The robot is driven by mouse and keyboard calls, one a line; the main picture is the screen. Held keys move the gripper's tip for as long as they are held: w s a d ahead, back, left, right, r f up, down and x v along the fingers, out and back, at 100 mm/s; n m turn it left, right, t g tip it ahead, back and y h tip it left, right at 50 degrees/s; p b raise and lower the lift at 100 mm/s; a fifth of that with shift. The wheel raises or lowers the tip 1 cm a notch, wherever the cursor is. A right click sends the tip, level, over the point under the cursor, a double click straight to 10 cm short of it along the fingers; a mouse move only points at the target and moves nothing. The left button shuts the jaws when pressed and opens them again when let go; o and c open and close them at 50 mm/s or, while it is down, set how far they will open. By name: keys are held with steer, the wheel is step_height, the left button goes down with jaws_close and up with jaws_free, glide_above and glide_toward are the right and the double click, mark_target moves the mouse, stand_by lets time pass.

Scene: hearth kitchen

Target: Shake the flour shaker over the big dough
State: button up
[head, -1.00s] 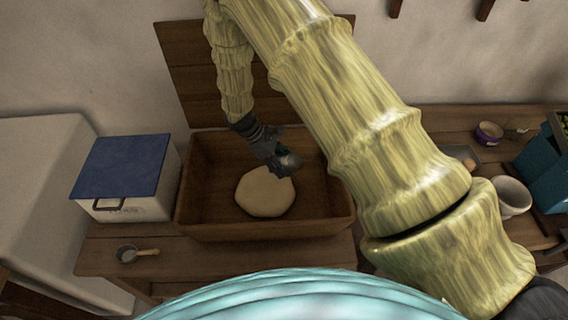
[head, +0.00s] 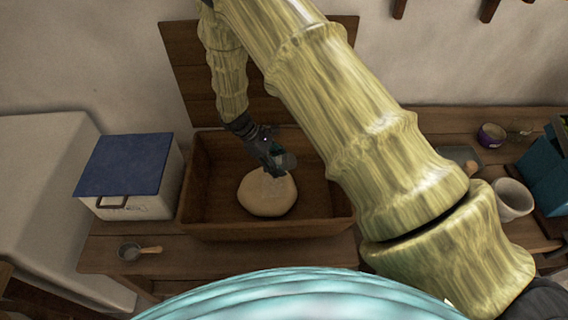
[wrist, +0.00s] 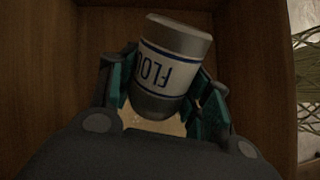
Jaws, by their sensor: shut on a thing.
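The flour shaker (wrist: 170,68) is a grey metal can with a white label reading "FLO", and it sits between the fingers of my gripper (wrist: 165,95) in the wrist view. In the head view my gripper (head: 268,160) is shut on the shaker (head: 286,161) above the dough. The big dough (head: 267,194) is a pale round lump on the floor of a wooden trough (head: 205,225). In the wrist view a little of the dough (wrist: 155,126) shows below the shaker; the rest is hidden by my gripper and the shaker.
A white bin with a blue lid (head: 125,165) stands left of the trough. A small pan with a wooden handle (head: 130,252) lies at the front left. A white pot (head: 513,199) and a teal crate (head: 545,165) stand on the right. The trough's walls surround the dough.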

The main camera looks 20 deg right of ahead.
steer(key=shift+w+a, duration=0.15)
steer(key=shift+a, duration=0.5)
steer(key=shift+s+a, duration=0.3)
steer(key=shift+a, duration=0.1)
steer(key=shift+w+d, duration=0.35)
steer(key=shift+d, duration=0.1)
steer(key=shift+s+a+p, duration=1.1)
steer(key=shift+s+a, duration=0.85)
steer(key=shift+a, duration=0.9)
steer(key=s+d+p, duration=0.1)
steer(key=d, duration=0.7)
steer(key=shift+s, duration=0.2)
stand_by(1.3)
